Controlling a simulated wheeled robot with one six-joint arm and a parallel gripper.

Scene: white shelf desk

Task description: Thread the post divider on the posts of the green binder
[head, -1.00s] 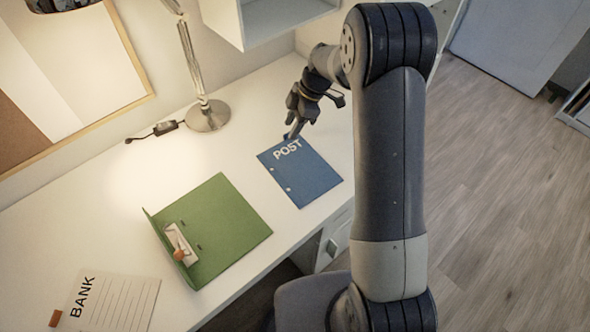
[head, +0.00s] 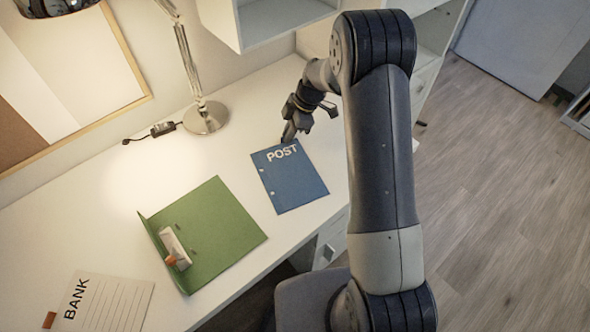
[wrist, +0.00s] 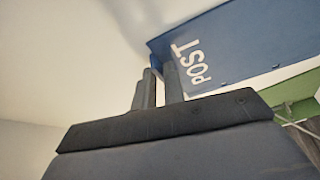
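The blue post divider (head: 292,180), lettered POST, is right of the green binder (head: 215,230), with two holes along its left edge. My gripper (head: 286,137) is at its far edge. In the wrist view, my gripper's fingers (wrist: 158,88) are close together with the divider's edge (wrist: 235,50) between them, so it appears shut on it. I cannot tell how high the divider is. The binder lies open on the desk. Its white clip plate (head: 175,246) with an orange part is near its left side; the posts are small and hard to make out.
A lamp base (head: 206,118) with a cable stands at the back of the white desk (head: 120,205). A BANK sheet (head: 105,302) and a small orange-brown block (head: 49,320) lie at the front left. A white shelf (head: 285,20) hangs over the back right.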

